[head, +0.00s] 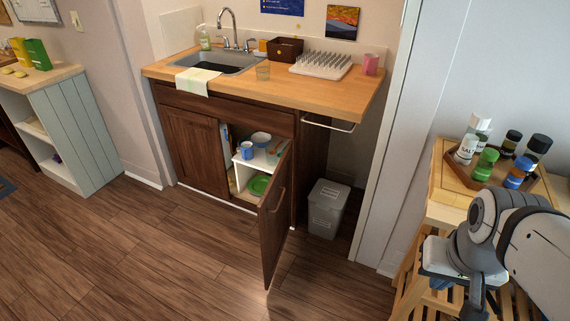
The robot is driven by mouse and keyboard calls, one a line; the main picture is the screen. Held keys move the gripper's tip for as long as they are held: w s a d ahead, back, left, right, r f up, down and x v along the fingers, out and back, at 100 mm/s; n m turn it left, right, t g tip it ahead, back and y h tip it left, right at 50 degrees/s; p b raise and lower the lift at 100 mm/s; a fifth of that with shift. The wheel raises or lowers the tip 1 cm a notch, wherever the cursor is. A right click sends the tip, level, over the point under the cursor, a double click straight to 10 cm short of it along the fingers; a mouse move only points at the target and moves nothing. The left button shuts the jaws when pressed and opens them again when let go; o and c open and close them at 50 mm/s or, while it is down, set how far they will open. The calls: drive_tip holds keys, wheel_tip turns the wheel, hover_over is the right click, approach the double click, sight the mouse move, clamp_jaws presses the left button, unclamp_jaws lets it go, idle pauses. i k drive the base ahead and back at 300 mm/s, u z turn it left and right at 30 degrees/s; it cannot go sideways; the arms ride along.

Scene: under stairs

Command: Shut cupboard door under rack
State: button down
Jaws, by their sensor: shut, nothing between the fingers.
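The wooden sink cabinet stands at the back centre in the head view. Its right cupboard door (273,222), below the drying rack (321,65), stands wide open and swings out toward me. The door has a bar handle (278,199) on its face. The left cupboard door (194,150) is shut. Inside the open side are a white shelf (257,163) with a mug and bowls, and a green plate (259,185) lower down. My gripper (475,305) is at the lower right, pointing down, shut and empty, well away from the door.
A grey bin (326,209) stands right of the open door. A wooden stand (436,212) at the right bears a tray of bottles beside my arm. A wall edge (385,150) lies between cabinet and stand. The wooden floor (170,250) in front is clear.

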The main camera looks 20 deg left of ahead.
sight(274, 207)
drive_tip(key=u, duration=1.45)
drive_tip(key=i, duration=1)
